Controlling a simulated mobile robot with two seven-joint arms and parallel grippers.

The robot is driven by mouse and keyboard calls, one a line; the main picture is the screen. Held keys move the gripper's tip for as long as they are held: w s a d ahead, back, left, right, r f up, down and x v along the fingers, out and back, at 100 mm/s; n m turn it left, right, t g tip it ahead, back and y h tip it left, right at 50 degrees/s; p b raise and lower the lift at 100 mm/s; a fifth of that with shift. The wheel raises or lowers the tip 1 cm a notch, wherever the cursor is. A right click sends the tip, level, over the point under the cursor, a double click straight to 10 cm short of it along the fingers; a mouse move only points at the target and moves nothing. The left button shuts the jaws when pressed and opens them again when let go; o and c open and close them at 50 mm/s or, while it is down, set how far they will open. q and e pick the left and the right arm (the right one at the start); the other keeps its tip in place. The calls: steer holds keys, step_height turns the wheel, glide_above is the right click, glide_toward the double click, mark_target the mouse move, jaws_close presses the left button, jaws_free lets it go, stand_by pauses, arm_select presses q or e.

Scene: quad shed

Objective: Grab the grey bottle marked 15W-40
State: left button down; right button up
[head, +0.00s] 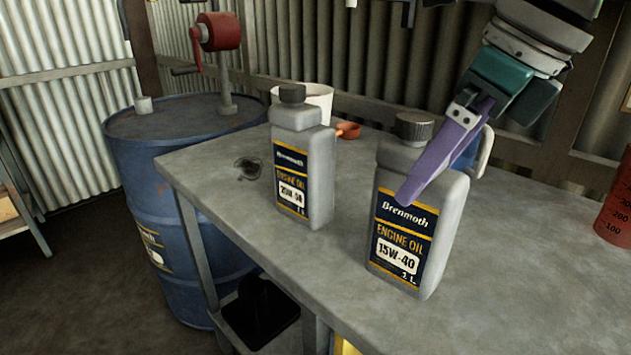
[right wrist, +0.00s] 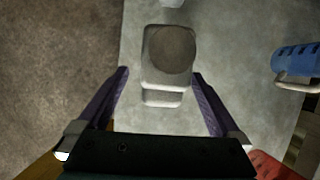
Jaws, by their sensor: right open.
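The grey bottle marked 15W-40 (head: 403,215) stands upright on the grey table, its dark cap up and its dark blue label facing me. My right gripper (head: 414,184) is open, with one purple finger slanting across the bottle's upper right side in the head view; its other finger is hidden there. In the right wrist view, both fingers of my right gripper (right wrist: 160,76) are spread to either side of the grey bottle's top (right wrist: 168,55). Whether they touch it I cannot tell. My left gripper is not in view.
A similar grey bottle marked 20W-50 (head: 303,165) stands to the left. A white container (head: 318,98) is behind it. A blue mug (right wrist: 295,58) stands to the right in the wrist view. A red measuring jug (head: 614,215) is at the right edge. A blue drum (head: 180,190) stands left of the table.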

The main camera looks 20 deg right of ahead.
mark_target(414, 211)
steer(key=x, duration=0.5)
steer(key=shift+d+f+p, duration=0.1)
steer(key=shift+d+p, duration=0.15)
steer(key=shift+p, duration=0.1)
jaws_close()
stand_by(0.4)
stand_by(0.4)
